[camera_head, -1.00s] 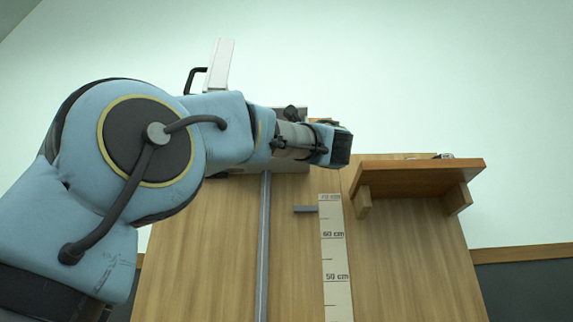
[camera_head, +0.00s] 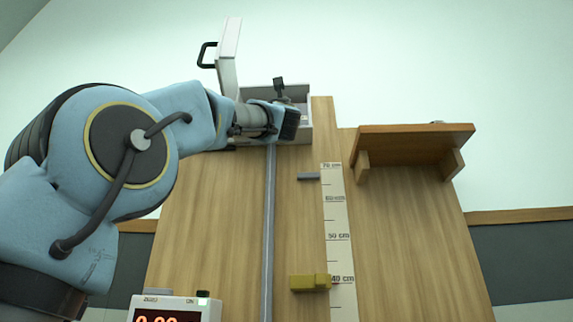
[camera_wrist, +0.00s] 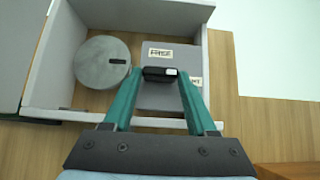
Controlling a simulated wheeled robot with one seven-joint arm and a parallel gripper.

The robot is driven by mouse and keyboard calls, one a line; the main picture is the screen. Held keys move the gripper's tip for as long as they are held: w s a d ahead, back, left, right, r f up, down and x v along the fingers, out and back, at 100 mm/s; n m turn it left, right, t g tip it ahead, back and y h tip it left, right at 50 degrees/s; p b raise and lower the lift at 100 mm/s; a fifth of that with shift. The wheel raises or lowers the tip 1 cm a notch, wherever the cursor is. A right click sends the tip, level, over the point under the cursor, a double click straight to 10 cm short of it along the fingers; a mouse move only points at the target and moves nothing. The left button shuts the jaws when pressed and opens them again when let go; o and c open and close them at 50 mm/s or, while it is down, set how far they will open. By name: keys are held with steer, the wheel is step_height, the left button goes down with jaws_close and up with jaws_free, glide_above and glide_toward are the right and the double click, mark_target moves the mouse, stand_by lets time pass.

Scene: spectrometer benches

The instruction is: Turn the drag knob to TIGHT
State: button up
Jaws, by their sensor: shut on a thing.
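The drag knob (camera_wrist: 153,72) is a small black bar with a white mark at its right end. It sits on a grey panel (camera_wrist: 157,98) inside an open grey box. A FREE label (camera_wrist: 160,52) is above the knob; a partly hidden label, ending in T, is at the right, behind my right finger. My gripper (camera_wrist: 160,74) has its teal fingers on both ends of the knob and is shut on it. In the head view my gripper (camera_head: 290,123) is in front of the box (camera_head: 303,97), and the knob cannot be made out there.
A round grey disc (camera_wrist: 102,62) lies left of the panel in the box. The white lid (camera_head: 229,55) stands open. Below are a grey rail (camera_head: 268,230), a scale strip (camera_head: 338,235), a yellow block (camera_head: 309,282) and a red-digit display (camera_head: 175,307). A wooden shelf (camera_head: 415,138) juts out at right.

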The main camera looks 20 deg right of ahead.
stand_by(0.4)
steer(key=o, duration=1.1)
steer(key=b+v, duration=0.7)
steer(key=v, duration=0.3)
steer(key=shift+s+a+f, duration=0.2)
steer(key=shift+s+f, duration=0.05)
steer(key=shift+f, duration=0.05)
